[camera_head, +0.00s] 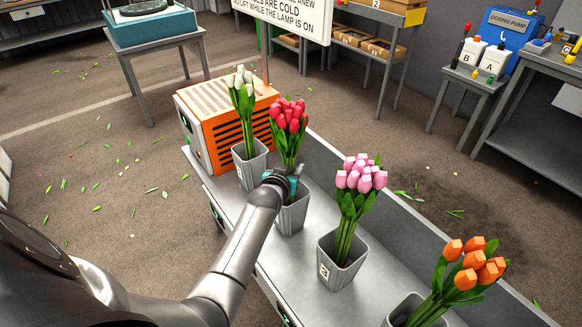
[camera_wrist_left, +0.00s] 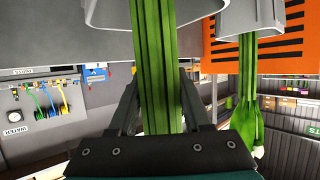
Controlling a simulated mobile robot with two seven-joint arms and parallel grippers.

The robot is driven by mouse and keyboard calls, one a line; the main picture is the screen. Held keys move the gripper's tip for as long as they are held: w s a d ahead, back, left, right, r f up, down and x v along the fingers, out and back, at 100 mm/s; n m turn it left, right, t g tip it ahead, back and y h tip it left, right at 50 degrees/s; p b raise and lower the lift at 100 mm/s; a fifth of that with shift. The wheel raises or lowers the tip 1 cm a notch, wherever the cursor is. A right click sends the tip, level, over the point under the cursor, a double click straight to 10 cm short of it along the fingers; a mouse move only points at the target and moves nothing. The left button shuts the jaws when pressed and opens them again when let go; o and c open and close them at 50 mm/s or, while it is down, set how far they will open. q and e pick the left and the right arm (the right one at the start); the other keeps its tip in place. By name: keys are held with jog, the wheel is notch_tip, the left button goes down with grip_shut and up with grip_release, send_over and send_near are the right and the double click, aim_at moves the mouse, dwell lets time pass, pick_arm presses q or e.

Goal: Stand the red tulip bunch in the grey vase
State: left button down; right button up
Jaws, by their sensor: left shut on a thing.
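The red tulip bunch (camera_head: 288,122) is upright in the head view, between the white and pink bunches. My left gripper (camera_head: 290,182) is shut on its green stems, which also show between the fingers in the left wrist view (camera_wrist_left: 157,80). A grey vase (camera_head: 292,216) stands on the bench directly below the gripper. In the left wrist view the stems cross the rim area of a grey vase (camera_wrist_left: 105,14) at the top. I cannot tell whether the stem ends are inside it. My right gripper is not in view.
White tulips (camera_head: 242,95) stand in a grey vase behind, beside the orange heater (camera_head: 205,115). Pink tulips (camera_head: 360,178) stand in a numbered grey vase (camera_head: 342,262) to the right, and orange tulips (camera_head: 470,268) farther right. A raised grey panel (camera_head: 400,215) runs along the bench's far edge.

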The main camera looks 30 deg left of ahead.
pick_arm(q)
jog(key=shift+f, duration=0.1)
dwell(0.3)
jog(key=shift+f+b, duration=0.4)
grip_release()
jog(key=shift+f, duration=0.1)
dwell(0.7)
jog(key=p+v, duration=0.5)
jog(key=v, duration=1)
jog(key=shift+d, duration=0.1)
dwell(0.5)
